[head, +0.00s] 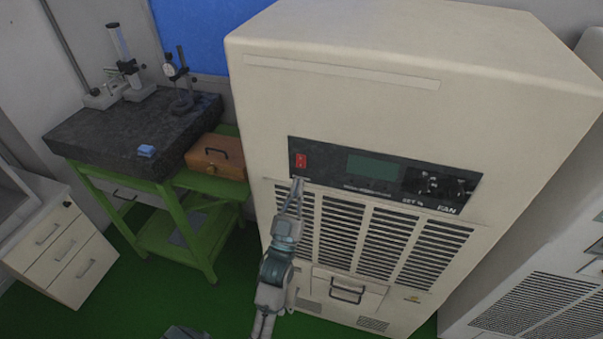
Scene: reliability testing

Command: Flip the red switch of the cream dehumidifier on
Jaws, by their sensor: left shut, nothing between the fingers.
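The cream dehumidifier (400,110) stands upright in the middle and right of the head view. Its black control panel (330,158) carries the red switch (301,161) at the left end. My left gripper (297,182) is shut and empty. Its fingertips point up and appear just below the switch, near the panel's lower edge. I cannot tell whether they touch the front. The switch is unobstructed, but too small to read its position. My right gripper is not in view.
The panel also has a greenish display (374,167) and knobs (440,185). Left of the dehumidifier, a green-framed table (187,225) bears a dark slab (125,135) with measuring stands and a brown case (215,157). White drawers (62,255) stand far left; another vented unit (545,300) stands at right.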

